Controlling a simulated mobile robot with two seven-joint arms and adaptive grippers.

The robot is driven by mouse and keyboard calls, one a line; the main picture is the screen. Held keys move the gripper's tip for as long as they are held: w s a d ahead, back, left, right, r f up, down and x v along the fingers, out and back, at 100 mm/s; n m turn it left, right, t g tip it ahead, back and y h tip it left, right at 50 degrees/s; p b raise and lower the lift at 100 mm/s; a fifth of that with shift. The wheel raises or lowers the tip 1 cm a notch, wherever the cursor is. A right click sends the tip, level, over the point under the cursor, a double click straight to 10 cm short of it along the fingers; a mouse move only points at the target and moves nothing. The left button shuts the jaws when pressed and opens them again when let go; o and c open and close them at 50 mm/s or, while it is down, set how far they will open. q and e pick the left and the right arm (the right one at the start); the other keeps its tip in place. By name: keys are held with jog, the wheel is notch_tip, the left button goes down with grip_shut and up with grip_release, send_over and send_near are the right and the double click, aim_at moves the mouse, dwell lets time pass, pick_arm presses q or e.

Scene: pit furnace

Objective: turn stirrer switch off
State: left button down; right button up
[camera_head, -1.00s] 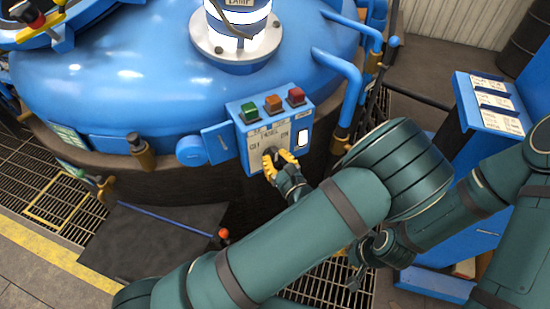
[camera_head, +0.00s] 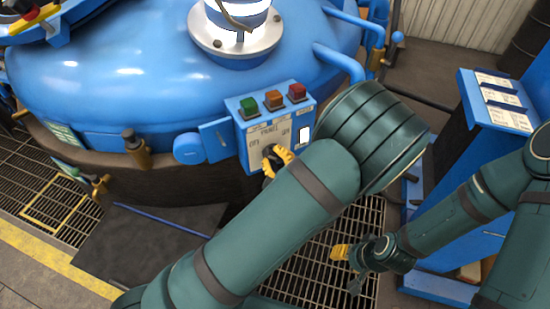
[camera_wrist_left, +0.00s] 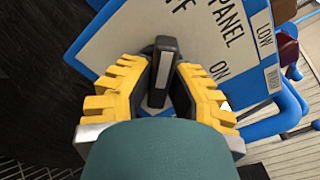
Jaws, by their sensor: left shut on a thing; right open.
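The switch panel (camera_head: 252,152) is a blue box with a pale plate on the side of the blue furnace lid. In the left wrist view, its plate (camera_wrist_left: 140,35) shows the words PANEL, ON and LOW and part of OFF. A black switch handle with a grey face (camera_wrist_left: 158,82) stands between the yellow fingers of my left gripper (camera_wrist_left: 160,88), which is shut on it. In the head view, my left gripper (camera_head: 274,160) is at the plate and hides the handle. Which mark the handle points to is unclear. My right gripper (camera_head: 347,268) is open and empty, low over the grating.
Green (camera_head: 249,107), orange (camera_head: 273,100) and red (camera_head: 297,92) buttons sit atop the panel. Blue pipes (camera_head: 345,62) rise behind it. A blue stand with labels (camera_head: 505,105) is at right. Floor grating (camera_head: 320,235) lies below.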

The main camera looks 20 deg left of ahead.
pick_arm(q)
jog(key=shift+n, duration=0.3)
jog(key=c, duration=0.9)
grip_release()
jog(key=shift+a, duration=0.1)
jog(key=v, duration=1.2)
